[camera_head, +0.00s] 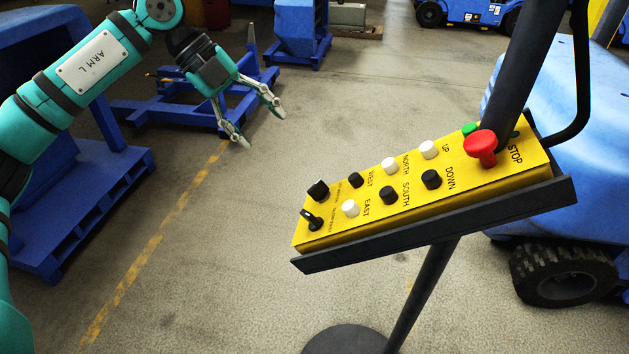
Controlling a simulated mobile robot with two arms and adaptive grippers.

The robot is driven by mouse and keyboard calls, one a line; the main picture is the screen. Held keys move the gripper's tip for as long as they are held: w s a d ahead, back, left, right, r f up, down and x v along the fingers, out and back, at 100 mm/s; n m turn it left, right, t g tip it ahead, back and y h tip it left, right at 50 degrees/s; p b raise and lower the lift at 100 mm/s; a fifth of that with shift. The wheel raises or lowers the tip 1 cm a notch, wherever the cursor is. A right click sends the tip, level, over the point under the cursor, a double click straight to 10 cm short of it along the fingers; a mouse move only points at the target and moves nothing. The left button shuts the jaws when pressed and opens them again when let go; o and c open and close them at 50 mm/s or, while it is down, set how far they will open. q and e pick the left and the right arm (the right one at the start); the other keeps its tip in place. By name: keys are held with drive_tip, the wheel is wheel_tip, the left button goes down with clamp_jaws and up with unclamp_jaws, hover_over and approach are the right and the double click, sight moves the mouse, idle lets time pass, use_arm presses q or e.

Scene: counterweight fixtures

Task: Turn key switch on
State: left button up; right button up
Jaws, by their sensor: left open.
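A yellow control panel (407,212) sits tilted on a dark stand at the right of the head view. The key switch (312,220) is at its lower left end, a black key standing out of the panel face. A black knob (318,190) is just above it. My left gripper (261,127) is open and empty, up and to the left of the panel, apart from it. Its fingers point down and to the right. My right gripper is not in view.
The stand's post (424,290) rises from a round base. Blue carts (195,105) stand behind my left arm. Open floor lies left of the panel.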

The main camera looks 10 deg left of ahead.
sight(315, 184)
use_arm(q)
drive_tip(key=p+x, duration=0.4)
drive_tip(key=x, duration=1.2)
drive_tip(key=shift+a+f, duration=0.1)
drive_tip(key=shift+d+f, duration=0.3)
drive_tip(key=shift+f, duration=0.15)
drive_tip(key=c, duration=1.2)
